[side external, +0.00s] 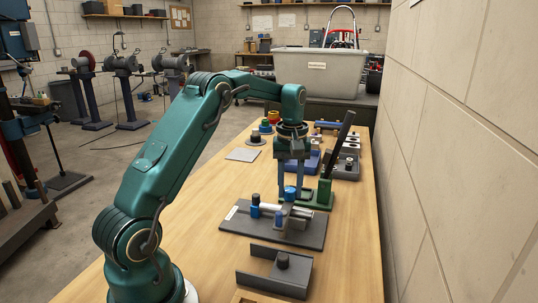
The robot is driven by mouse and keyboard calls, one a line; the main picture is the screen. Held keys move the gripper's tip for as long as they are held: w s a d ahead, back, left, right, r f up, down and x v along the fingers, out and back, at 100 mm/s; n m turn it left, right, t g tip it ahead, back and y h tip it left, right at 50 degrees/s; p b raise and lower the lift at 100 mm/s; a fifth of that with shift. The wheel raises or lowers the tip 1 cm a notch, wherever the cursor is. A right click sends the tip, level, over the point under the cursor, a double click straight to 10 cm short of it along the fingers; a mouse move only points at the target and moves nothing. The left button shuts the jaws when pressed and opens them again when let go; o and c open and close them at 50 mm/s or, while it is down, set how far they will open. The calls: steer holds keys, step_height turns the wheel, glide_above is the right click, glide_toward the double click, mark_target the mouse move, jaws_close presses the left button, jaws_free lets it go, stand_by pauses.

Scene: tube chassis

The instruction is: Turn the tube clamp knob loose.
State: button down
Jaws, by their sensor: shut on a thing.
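A dark plate (240,227) lies on the wooden bench and carries the tube clamp fixture. A small blue knob (290,194) stands upright on top of the fixture. My gripper (291,188) points straight down over the fixture, with its two fingers on either side of the blue knob and shut on it. The fingers hide part of the knob, and its exact turn angle cannot be told.
A green base (321,197) with a tall black lever (338,143) stands close behind the plate at right. A grey channel bracket (262,278) sits in front. Several small fixtures crowd the bench's back right; a block wall (460,150) borders the right side. The bench's left side is mostly clear.

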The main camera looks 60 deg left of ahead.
mark_target(289, 189)
steer(key=n, duration=0.4)
steer(key=shift+n, duration=0.3)
steer(key=shift+s+n, duration=0.1)
steer(key=shift+n, duration=1.8)
steer(key=c, duration=0.5)
jaws_free()
steer(key=shift+r, duration=2.55)
